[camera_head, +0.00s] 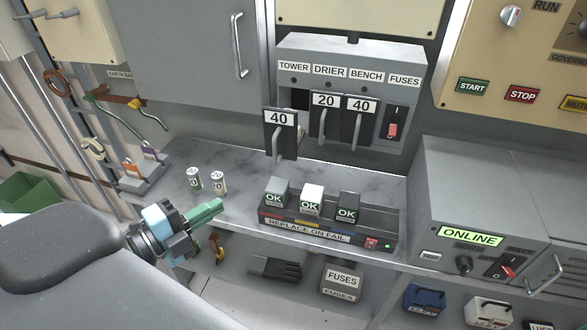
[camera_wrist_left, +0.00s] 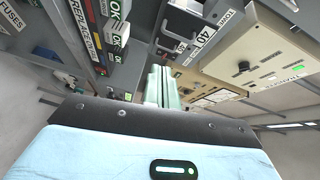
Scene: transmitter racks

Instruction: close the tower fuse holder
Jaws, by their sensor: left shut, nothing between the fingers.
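The tower fuse holder (camera_head: 270,145) is a black carrier marked 40 with a grey handle. It stands out and lower than its neighbours, below the TOWER label (camera_head: 294,66), with a dark opening (camera_head: 300,98) behind it. The drier holder (camera_head: 325,122) and bench holder (camera_head: 357,125) sit flush in the grey fuse box. My left gripper (camera_head: 216,206), with green fingers, is shut and empty, over the front left of the shelf, apart from the holder. The holder's 40 plate (camera_wrist_left: 207,37) shows beyond the fingers (camera_wrist_left: 158,75) in the left wrist view. My right gripper is not seen.
Two small cylindrical fuses (camera_head: 206,181) stand on the marble shelf (camera_head: 240,165). A tester tray (camera_head: 325,232) with three OK-marked blocks sits to the right of my left gripper. A grey ONLINE cabinet (camera_head: 470,205) stands at the right. The shelf below the holder is clear.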

